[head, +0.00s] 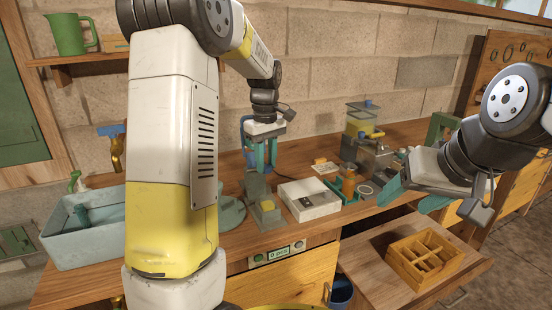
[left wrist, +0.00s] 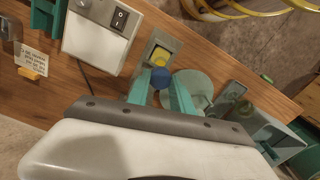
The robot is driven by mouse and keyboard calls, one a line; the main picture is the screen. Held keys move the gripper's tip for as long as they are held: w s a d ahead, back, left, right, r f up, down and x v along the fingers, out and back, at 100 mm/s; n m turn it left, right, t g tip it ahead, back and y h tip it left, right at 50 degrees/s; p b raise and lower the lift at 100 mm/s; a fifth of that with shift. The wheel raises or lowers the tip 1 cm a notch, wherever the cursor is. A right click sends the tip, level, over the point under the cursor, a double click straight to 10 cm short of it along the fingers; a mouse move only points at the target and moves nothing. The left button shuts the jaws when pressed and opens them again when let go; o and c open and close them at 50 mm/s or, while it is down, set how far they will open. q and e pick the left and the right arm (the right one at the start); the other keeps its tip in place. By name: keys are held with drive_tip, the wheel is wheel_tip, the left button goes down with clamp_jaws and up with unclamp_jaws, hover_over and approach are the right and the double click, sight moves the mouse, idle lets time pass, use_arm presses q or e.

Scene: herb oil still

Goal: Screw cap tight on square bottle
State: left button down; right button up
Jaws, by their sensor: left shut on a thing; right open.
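My left gripper (head: 262,168) points down over the bench, its teal fingers close together. In the left wrist view it is shut on a round blue cap (left wrist: 160,78). Just beyond the cap shows a yellow square top, which looks like the square bottle (left wrist: 160,57), set in a grey square holder. In the head view a yellow patch of it (head: 267,205) shows in the grey stand, below the fingertips. The cap appears apart from the bottle; the exact gap cannot be told. My right gripper (head: 412,198) is open and empty above the bench's right front.
A white switch box (head: 308,199) stands right of the holder. A round green dish (left wrist: 195,85) lies on its other side. A pale blue basin (head: 85,235) is at the left. An open drawer with a yellow divided crate (head: 425,260) juts out at front right.

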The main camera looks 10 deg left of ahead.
sight(266, 186)
use_arm(q)
drive_tip(key=shift+f, duration=2.3)
drive_tip(key=shift+f, duration=0.65)
drive_tip(key=c, duration=1.7)
unclamp_jaws()
drive_tip(key=shift+c, duration=0.2)
clamp_jaws()
drive_tip(key=m, duration=0.3)
drive_tip(key=shift+m, duration=0.3)
drive_tip(key=m, duration=1.5)
drive_tip(key=shift+m, duration=0.4)
